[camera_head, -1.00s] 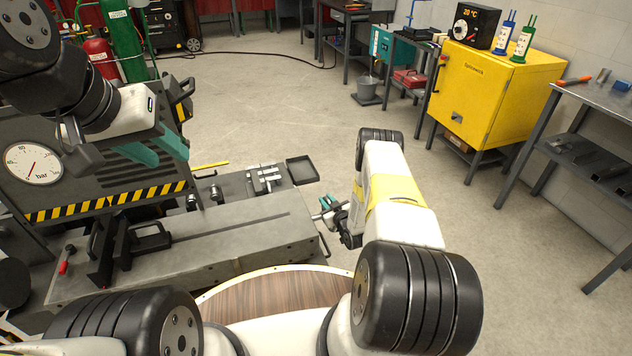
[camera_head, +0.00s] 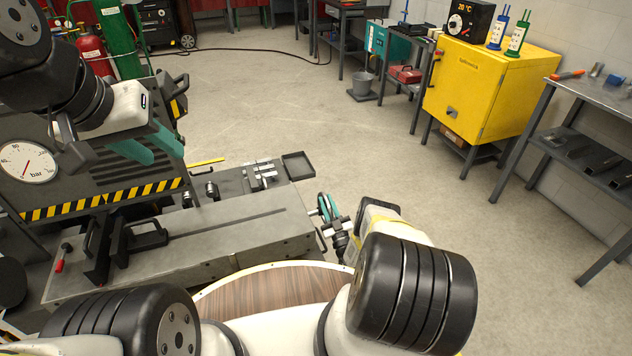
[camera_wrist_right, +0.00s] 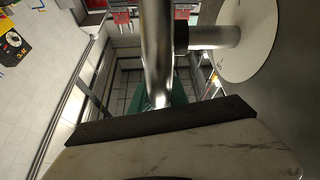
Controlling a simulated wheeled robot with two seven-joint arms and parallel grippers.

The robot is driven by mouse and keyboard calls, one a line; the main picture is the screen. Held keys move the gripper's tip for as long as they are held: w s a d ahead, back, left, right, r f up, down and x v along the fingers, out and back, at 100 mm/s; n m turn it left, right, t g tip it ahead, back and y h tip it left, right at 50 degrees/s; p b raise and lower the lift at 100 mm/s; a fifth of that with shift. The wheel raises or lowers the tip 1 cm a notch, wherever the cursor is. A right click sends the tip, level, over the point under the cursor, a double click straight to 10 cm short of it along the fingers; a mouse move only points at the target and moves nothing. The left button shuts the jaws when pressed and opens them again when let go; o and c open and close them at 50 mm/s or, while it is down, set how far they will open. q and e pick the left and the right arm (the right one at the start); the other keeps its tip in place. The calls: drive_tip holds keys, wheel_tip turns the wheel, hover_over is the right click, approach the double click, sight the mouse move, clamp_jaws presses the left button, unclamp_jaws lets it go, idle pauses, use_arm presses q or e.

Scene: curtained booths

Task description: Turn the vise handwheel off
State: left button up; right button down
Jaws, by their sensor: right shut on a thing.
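The vise (camera_head: 220,235) is a long grey metal body with black jaws at its left. Its handwheel shows in the right wrist view as a bright metal bar (camera_wrist_right: 157,45) joined by a short shaft to a white marked disc (camera_wrist_right: 249,38). In the head view this bar is at the vise's right end, mostly hidden by the gripper. My right gripper (camera_head: 328,208), with teal fingers, is shut on the bar; one teal finger shows behind it in the wrist view. My left gripper (camera_head: 150,147) is open and empty in front of the dark gauge panel.
The dark panel with a pressure gauge (camera_head: 28,162) and striped edge stands at the left. A small tray (camera_head: 298,166) and metal parts lie behind the vise. A yellow cabinet (camera_head: 475,95) and grey table (camera_head: 600,100) stand at the right. The middle floor is clear.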

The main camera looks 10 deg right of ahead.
drive_tip(key=shift+d, duration=0.35)
drive_tip(key=c, duration=1.3)
unclamp_jaws()
drive_tip(key=shift+f, duration=0.1)
drive_tip(key=shift+c, duration=0.2)
